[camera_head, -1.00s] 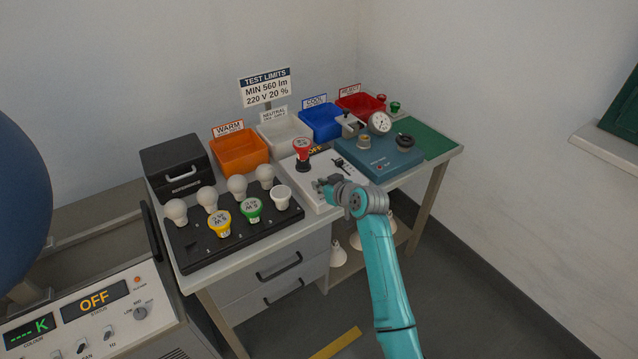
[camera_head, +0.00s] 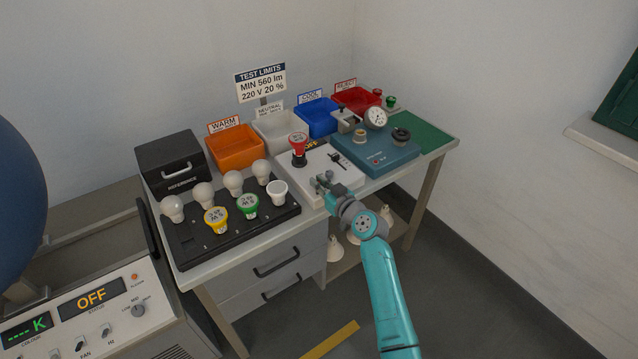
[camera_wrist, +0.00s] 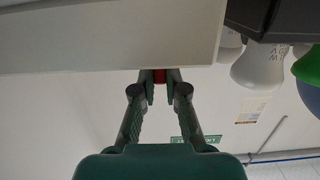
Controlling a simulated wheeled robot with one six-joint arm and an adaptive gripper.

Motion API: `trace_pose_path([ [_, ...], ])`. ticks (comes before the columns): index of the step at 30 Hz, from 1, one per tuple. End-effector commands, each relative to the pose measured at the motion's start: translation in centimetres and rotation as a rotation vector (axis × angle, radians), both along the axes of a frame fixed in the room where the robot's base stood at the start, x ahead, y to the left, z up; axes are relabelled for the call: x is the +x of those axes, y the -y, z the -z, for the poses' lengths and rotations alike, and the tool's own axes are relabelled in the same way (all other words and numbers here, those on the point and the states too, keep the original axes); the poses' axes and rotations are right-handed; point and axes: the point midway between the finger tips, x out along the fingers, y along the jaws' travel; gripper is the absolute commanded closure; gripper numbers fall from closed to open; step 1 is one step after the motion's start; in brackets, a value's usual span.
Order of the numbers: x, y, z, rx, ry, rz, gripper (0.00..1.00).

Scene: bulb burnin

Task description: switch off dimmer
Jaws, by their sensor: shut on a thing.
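My gripper (camera_head: 322,183) is at the box's front left part. In the wrist view, my gripper (camera_wrist: 159,76) is shut on a small red part (camera_wrist: 159,75) at the edge of a pale surface. Most of that part is hidden by the fingers.
A black tray (camera_head: 190,257) with several bulbs lies left of the dimmer. A blue-teal tester (camera_head: 375,158) with a gauge stands close on its right. Orange (camera_head: 236,148), white, blue and red bins line the back.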

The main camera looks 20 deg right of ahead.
Motion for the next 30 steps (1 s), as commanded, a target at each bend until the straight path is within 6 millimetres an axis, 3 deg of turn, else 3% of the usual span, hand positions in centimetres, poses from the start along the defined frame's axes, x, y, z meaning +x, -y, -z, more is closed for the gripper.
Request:
trace_pose_path([
  [7,0.0,0.0,0.0,0.000,0.000,0.001,1.00],
  [9,0.0,0.0,0.0,0.000,0.000,0.001,0.76],
  [11,0.0,0.0,0.0,0.000,0.000,0.001,0.62],
  [23,-0.5,0.2,0.0,0.000,-0.001,0.001,0.62],
  [30,-4.2,1.4,-0.3,-0.001,-0.002,0.003,0.62],
])
